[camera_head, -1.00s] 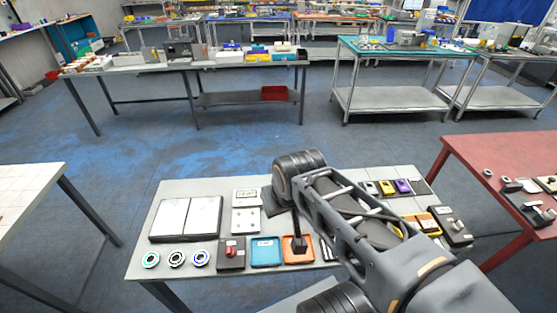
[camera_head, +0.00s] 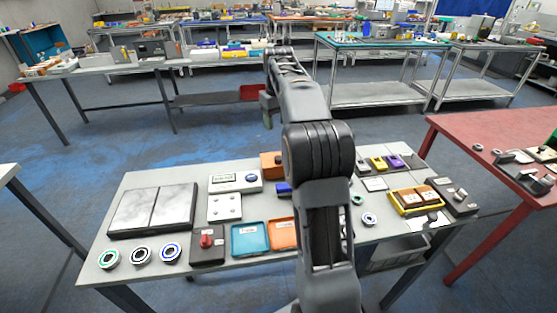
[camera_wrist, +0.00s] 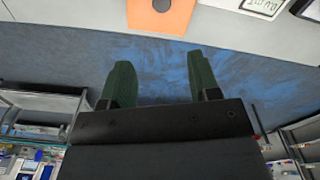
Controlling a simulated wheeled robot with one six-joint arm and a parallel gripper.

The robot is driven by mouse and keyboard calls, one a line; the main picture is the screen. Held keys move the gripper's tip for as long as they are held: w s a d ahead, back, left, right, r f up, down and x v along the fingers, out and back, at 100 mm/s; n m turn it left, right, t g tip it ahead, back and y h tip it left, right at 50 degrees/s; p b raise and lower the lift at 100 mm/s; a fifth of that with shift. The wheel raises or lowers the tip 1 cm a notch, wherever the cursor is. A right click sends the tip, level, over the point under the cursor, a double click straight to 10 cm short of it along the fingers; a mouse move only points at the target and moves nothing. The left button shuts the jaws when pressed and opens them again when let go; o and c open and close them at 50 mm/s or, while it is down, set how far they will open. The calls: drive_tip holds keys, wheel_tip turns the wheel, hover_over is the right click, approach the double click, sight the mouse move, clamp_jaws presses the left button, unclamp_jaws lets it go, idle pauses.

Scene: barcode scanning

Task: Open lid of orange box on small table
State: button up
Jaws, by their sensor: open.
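The orange box (camera_head: 271,166) stands near the far edge of the small grey table (camera_head: 152,258) in the head view, partly hidden by my arm. In the head view my gripper (camera_head: 267,110) hangs beyond the table's far edge, apart from the box.
A white device with a display (camera_head: 235,182) sits left of the box. An orange tray (camera_head: 283,234) and a blue tray (camera_head: 250,239) lie near the front. A yellow tray (camera_head: 420,201) is on the right. A red table (camera_head: 470,150) stands at right.

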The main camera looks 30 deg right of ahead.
sight(278, 158)
drive_tip(key=shift+n, duration=0.3)
drive_tip(key=f, duration=0.4)
drive_tip(key=f+b, duration=0.1)
drive_tip(key=f, duration=0.4)
drive_tip(key=f+b, duration=0.1)
drive_tip(key=f, duration=0.3)
drive_tip(key=shift+s+a+f, duration=0.15)
drive_tip(key=shift+s+f, duration=0.2)
drive_tip(key=shift+f, duration=0.05)
clamp_jaws()
